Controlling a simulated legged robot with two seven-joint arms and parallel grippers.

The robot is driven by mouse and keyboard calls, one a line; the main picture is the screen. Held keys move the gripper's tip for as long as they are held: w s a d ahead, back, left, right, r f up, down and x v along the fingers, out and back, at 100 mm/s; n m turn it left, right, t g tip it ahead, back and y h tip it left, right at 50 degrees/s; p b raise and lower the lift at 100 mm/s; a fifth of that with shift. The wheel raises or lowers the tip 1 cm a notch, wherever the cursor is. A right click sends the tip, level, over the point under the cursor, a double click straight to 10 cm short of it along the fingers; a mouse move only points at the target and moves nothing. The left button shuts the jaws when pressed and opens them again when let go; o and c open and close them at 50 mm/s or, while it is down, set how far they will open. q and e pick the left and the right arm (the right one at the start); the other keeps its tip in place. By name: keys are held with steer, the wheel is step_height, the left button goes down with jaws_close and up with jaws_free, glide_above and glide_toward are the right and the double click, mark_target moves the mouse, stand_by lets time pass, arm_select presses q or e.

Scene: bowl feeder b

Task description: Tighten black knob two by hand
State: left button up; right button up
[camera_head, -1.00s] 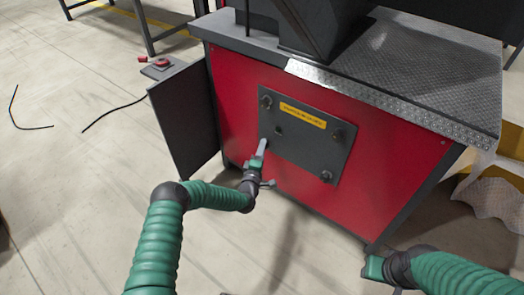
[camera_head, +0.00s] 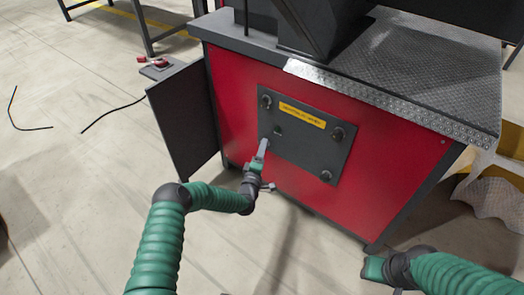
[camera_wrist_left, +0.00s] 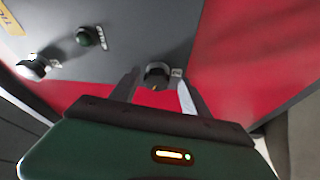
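A dark grey panel (camera_head: 300,150) with a yellow label is fixed to the red cabinet front. Black knobs sit at its upper left (camera_head: 265,102), upper right (camera_head: 338,134) and lower right (camera_head: 326,175). My left gripper (camera_head: 265,142) reaches the panel's lower-left corner and hides the knob there. In the left wrist view a black knob (camera_wrist_left: 157,75) lies between the open fingers (camera_wrist_left: 157,88), with a gap on each side. Small tags sit beside the knobs; their numbers are too small to read. My right gripper (camera_head: 373,268) is low, away from the panel; its fingers are unclear.
A dark green-black round part (camera_wrist_left: 88,36) and another knob (camera_wrist_left: 33,68) show at left in the wrist view. An open grey door (camera_head: 185,120) stands left of the panel. A metal tread-plate top (camera_head: 420,70) overhangs the cabinet. The floor in front is clear.

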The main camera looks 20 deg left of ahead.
arm_select(q)
steer(key=shift+r, duration=0.1)
steer(key=s+f+p, duration=0.1)
steer(key=s+p, duration=0.7)
steer(key=s, duration=0.8)
steer(key=shift+s+d+f, duration=0.15)
steer(key=shift+s+d, duration=0.1)
steer(key=shift+s, duration=0.15)
